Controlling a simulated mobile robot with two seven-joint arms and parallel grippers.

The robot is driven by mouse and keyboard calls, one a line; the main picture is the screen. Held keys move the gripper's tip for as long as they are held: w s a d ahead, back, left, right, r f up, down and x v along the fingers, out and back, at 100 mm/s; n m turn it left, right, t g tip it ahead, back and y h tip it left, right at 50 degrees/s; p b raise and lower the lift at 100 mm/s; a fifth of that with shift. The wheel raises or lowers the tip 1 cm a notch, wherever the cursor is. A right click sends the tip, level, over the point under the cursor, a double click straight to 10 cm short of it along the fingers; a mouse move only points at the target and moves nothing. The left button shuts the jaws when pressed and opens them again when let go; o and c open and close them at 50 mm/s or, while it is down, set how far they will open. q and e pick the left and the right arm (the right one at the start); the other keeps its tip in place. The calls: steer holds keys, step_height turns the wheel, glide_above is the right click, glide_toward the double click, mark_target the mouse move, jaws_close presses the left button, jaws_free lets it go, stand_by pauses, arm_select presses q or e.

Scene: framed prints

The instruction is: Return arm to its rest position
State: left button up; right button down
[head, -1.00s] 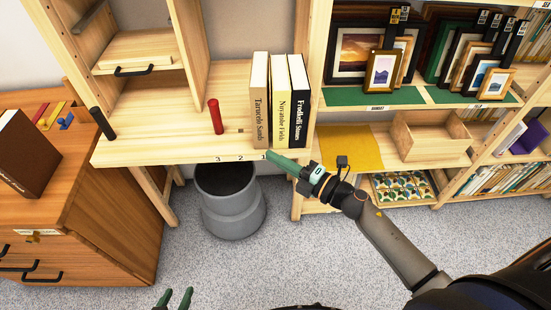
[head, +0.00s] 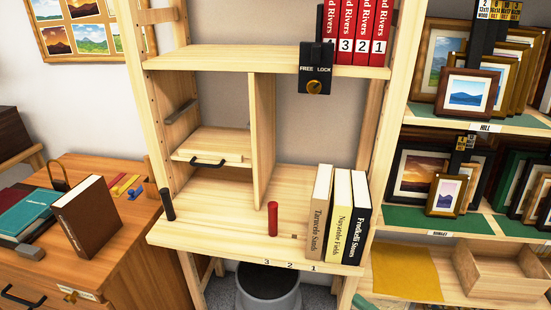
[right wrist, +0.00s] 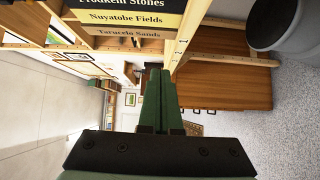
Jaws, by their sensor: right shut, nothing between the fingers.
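My right gripper (right wrist: 157,72) shows in the right wrist view, with its green fingers together and nothing between them. It does not show in the head view. My left gripper is in neither current view. Three books stand side by side at the right of the desk-height shelf (head: 220,235): the tan Taruceio Sands (head: 318,215), the cream Nuyatobe Fields (head: 339,215) and the black Frodkell Stones (head: 359,220). Their spines also show at the top of the right wrist view (right wrist: 125,18), apart from the fingers.
A red cylinder (head: 273,218) stands left of the books, and a dark one (head: 167,204) at the shelf's left end. A grey bin (head: 268,290) is below. Red volumes (head: 363,35) and a lock box (head: 315,68) are above. Framed prints (head: 467,92) fill the right shelves.

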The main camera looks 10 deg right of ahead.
arm_select(q)
step_height(320, 180, up, 7)
steer(key=s+a+p, duration=0.1)
steer(key=a+p, duration=0.1)
steer(key=p, duration=0.7)
steer(key=shift+s+a+r+y, duration=0.15)
steer(key=shift+s+a+y, duration=0.05)
steer(key=shift+a+y, duration=0.15)
arm_select(e)
steer(key=s+a+f+m+g+h, duration=0.2)
steer(key=s+m, duration=0.4)
steer(key=m, duration=0.5)
steer(key=s+a+f+m+g+h, duration=0.3)
steer(key=s+f+m+g+h, duration=0.1)
steer(key=m, duration=0.7)
step_height(320, 180, down, 2)
steer(key=shift+s+a+f+m+h, duration=0.15)
steer(key=shift+s+m+h, duration=0.15)
steer(key=shift+s+h, duration=0.65)
